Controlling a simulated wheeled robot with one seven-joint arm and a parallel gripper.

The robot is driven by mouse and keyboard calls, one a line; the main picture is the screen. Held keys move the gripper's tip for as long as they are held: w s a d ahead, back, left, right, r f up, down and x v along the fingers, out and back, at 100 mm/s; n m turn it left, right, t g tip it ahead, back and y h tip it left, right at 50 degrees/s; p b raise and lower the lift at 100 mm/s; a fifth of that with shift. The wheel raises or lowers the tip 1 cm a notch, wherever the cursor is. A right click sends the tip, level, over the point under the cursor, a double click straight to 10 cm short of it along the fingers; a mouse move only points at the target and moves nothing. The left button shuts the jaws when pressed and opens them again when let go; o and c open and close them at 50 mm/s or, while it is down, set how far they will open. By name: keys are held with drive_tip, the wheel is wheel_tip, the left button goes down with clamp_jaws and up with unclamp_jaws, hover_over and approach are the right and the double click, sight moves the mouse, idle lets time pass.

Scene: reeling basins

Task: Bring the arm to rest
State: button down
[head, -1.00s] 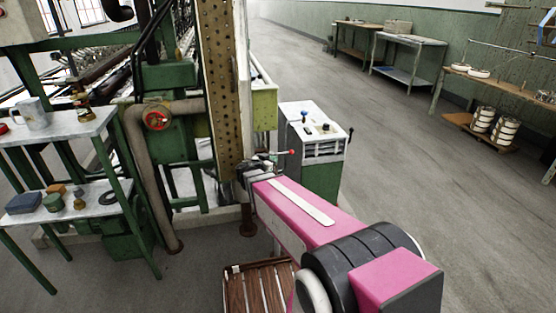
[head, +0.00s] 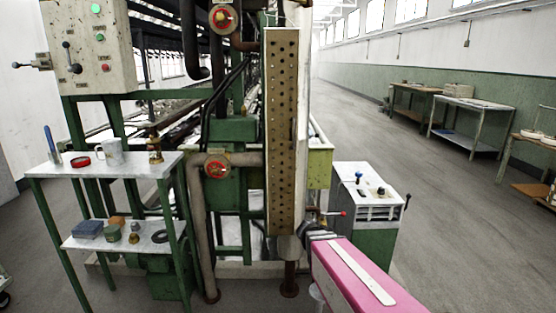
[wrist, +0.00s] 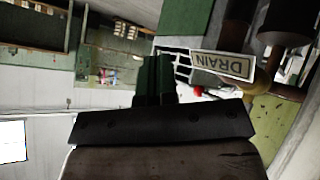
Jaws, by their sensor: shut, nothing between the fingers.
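My arm, pink with a white strip, reaches in from the lower right of the head view. Its far end is beside the foot of the perforated metal column (head: 281,130). My gripper (wrist: 154,80) shows in the wrist view as two dark fingers, close together with nothing between them. Its fingertips are not clear in the head view. A DRAIN plate (wrist: 222,65) appears upside down just right of the fingers in the wrist view. A small red part lies below the plate. I cannot tell whether the fingers touch anything.
A two-tier stand (head: 105,172) with a mug (head: 113,153) and small items is at left, below a control box (head: 90,45). A white-topped green cabinet (head: 371,190) stands right of the column. Open floor runs along the right, with benches by the wall.

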drive_tip(key=s+a+f+n+g+y, duration=0.3)
drive_tip(key=s+a+n+g+y, duration=0.1)
drive_tip(key=s+n+y, duration=0.3)
drive_tip(key=s+a+y, duration=0.1)
drive_tip(key=s+y, duration=0.1)
drive_tip(key=s, duration=0.1)
drive_tip(key=shift+s, duration=0.2)
